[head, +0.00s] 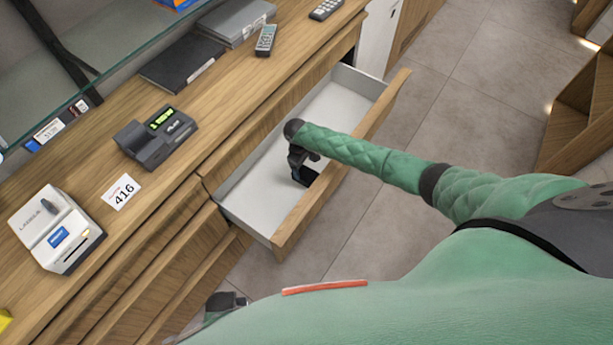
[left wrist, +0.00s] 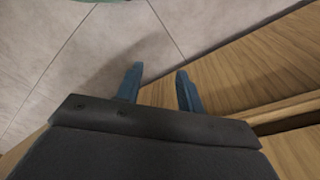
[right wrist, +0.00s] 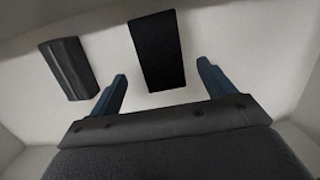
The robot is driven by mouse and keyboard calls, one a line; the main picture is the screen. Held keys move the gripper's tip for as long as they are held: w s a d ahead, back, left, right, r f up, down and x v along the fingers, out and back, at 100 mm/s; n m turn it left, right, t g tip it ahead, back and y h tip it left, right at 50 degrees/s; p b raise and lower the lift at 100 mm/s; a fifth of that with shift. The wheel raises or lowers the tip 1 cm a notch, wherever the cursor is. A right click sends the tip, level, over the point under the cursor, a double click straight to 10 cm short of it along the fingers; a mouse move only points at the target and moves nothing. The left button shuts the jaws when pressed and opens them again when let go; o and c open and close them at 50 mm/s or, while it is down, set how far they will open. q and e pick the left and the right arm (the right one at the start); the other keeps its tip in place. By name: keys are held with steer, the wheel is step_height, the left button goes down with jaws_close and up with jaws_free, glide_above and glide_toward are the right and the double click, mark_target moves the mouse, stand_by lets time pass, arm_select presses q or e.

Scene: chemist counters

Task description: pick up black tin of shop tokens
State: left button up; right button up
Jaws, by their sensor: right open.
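A black box-shaped thing (right wrist: 155,50), which looks like the black tin, lies on the white drawer floor in the right wrist view. It is ahead of and between the fingers of my right gripper (right wrist: 162,72), with no visible contact. My right gripper is open and reaches down into the open drawer in the head view (head: 299,176). There the hand hides much of what lies beneath it. A second dark grey block (right wrist: 65,68) lies left of the black one, outside the left finger. My left gripper (left wrist: 158,72) is open and empty, beside the wooden counter front and above the floor.
The open drawer (head: 240,205) has raised walls and a wooden front (head: 340,165) close to my right forearm. On the counter stand a card terminal (head: 155,137), a white device (head: 55,230), a number card (head: 122,192) and a black folder (head: 182,63).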

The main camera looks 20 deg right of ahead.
steer(key=shift+s+f, duration=0.15)
arm_select(q)
steer(key=shift+t, duration=0.3)
steer(key=shift+s+a+f+p, duration=0.15)
steer(key=shift+a+f+p, duration=0.1)
steer(key=shift+f, duration=0.5)
steer(key=shift+s+a+f+p, duration=0.15)
steer(key=shift+f+p, duration=0.15)
steer(key=shift+f, duration=0.5)
steer(key=shift+s+a+f+p, duration=0.15)
steer(key=shift+a+f+p, duration=0.1)
steer(key=shift+f, duration=0.5)
arm_select(e)
steer(key=shift+s+d+f, duration=0.15)
steer(key=shift+d+f, duration=0.05)
steer(key=shift+f, duration=0.9)
steer(key=shift+s+d+f, duration=0.15)
steer(key=shift+f, duration=0.95)
steer(key=c, duration=1.4)
